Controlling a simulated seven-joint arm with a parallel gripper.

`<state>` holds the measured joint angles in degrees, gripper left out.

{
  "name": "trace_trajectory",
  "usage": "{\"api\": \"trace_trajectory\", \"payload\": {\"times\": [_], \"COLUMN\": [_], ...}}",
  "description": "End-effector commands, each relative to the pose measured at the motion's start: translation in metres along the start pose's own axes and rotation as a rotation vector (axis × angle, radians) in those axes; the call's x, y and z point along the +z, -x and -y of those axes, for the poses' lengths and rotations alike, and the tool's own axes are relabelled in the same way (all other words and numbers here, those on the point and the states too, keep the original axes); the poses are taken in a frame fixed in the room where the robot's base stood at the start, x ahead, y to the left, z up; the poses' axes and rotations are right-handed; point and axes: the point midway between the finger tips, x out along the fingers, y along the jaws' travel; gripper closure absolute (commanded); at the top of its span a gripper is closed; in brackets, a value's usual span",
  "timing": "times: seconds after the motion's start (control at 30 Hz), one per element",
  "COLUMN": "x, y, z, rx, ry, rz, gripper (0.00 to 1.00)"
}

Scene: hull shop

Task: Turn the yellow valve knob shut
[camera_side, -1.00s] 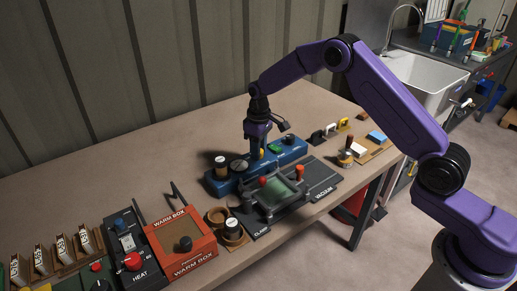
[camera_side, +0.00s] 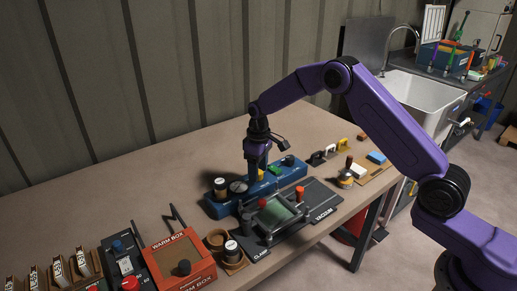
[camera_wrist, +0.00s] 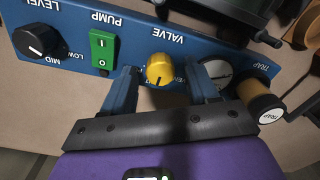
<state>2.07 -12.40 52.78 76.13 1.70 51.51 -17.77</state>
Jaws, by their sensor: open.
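The yellow valve knob (camera_wrist: 160,69) sits on the blue panel (camera_wrist: 70,20), under the upside-down word VALVE, in the wrist view. A pale mark shows on its lower edge; I cannot read its setting for sure. My gripper (camera_wrist: 164,80) is open, with one blue finger on each side of the knob. Gaps show between the fingers and the knob, and I see no contact. In the side view my gripper (camera_side: 253,179) points down over the middle of the blue pump unit (camera_side: 214,208). There the fingers mostly hide the knob.
A green pump switch (camera_wrist: 102,50) and a black level knob (camera_wrist: 39,41) lie left of the valve. A round gauge (camera_wrist: 216,70) and a trap jar (camera_wrist: 262,100) stand close by the right finger. In the side view a dark clamp frame (camera_side: 265,234) stands in front.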

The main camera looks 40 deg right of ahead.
Motion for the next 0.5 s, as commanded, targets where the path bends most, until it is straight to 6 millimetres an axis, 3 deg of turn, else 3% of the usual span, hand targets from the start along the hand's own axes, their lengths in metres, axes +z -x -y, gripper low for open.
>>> {"api": "trace_trajectory", "payload": {"times": [0.5], "x": [-0.001], "y": [0.102], "z": [0.0], "rx": [0.002], "ry": [0.0], "rz": [-0.006], "gripper": [0.41]}}
